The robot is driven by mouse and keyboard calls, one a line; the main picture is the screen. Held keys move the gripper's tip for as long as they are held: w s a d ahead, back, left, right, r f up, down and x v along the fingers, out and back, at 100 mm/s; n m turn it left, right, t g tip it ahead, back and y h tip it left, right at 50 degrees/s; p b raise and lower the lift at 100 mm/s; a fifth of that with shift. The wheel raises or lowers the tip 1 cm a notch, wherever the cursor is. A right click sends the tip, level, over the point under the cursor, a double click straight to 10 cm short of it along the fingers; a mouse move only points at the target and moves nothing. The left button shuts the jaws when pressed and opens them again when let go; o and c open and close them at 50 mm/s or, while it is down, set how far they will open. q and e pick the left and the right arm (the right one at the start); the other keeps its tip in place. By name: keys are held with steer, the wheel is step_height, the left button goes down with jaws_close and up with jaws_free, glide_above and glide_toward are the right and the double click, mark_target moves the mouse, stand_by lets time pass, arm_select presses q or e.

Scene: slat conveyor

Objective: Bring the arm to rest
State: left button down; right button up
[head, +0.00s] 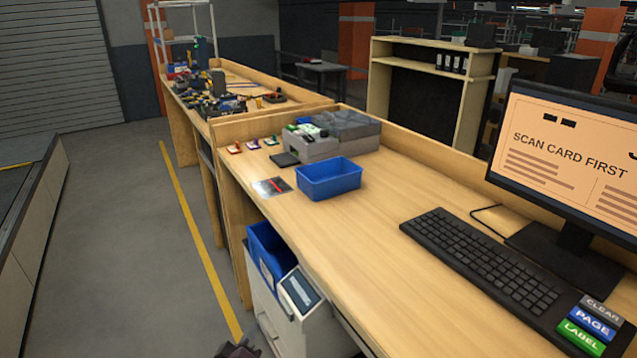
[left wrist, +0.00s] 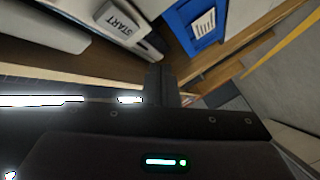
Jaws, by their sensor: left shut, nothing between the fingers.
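My left gripper (head: 238,349) shows only as a small dark piece at the bottom edge of the head view, low beside the desk front. In the left wrist view its dark fingers (left wrist: 162,85) are together with nothing between them. A pale device with a START key (left wrist: 122,24) and a blue bin (left wrist: 197,27) with a white label lie beyond the fingers. My right gripper is in neither view.
The wooden desk (head: 360,225) holds a blue tray (head: 329,179), keyboard (head: 482,262) and monitor (head: 570,150) reading SCAN CARD FIRST.

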arm_select(q)
steer(key=s+a+f+m+g+y, duration=0.1)
steer(key=s+f+m+g, duration=0.15)
steer(key=s+f, duration=0.55)
steer(key=s+a+f+m+g+y, duration=0.1)
steer(key=s+a+f+g, duration=0.3)
steer(key=f, duration=0.7)
steer(key=s+d+f+m+g, duration=0.1)
steer(key=s+f+m+g, duration=0.1)
steer(key=s+f, duration=0.65)
steer(key=s+f+m+g, duration=0.1)
steer(key=s+f, duration=0.3)
steer(key=s, duration=0.5)
steer(key=s+f+m+g, duration=0.2)
steer(key=s+f+g, duration=0.2)
steer(key=s, duration=0.5)
steer(key=s+f+m+g+y, duration=0.1)
steer(key=s+f+g, duration=0.1)
steer(key=s+f, duration=0.3)
steer(key=s, duration=0.4)
steer(key=shift+a+f+m, duration=0.15)
steer(key=shift+f+m, duration=0.1)
steer(key=shift+m, duration=0.1)
stand_by(1.1)
